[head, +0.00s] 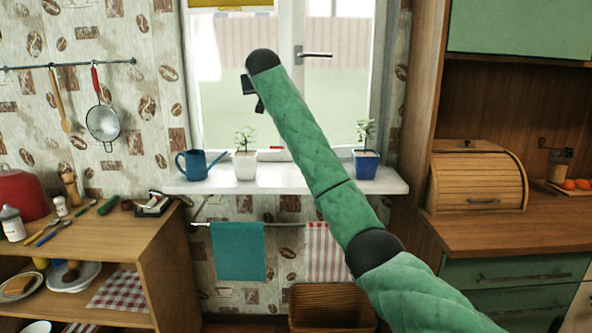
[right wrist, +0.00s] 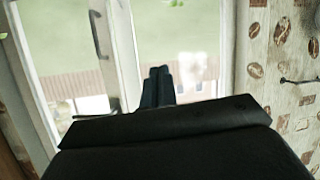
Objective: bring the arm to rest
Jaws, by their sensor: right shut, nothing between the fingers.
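My right arm (head: 308,150), in a green quilted sleeve, reaches up from the lower right across the window in the head view. My right gripper (head: 254,92) is at its far end, raised in front of the window pane, above the sill. In the right wrist view its dark fingers (right wrist: 158,87) are together with nothing between them. It touches nothing that I can see. My left gripper is in neither view.
The windowsill (head: 300,183) carries a blue watering can (head: 194,164), a white potted plant (head: 245,162) and a blue potted plant (head: 366,160). A cluttered wooden shelf unit (head: 165,260) stands left. A counter (head: 470,222) with a bread box (head: 476,180) stands right.

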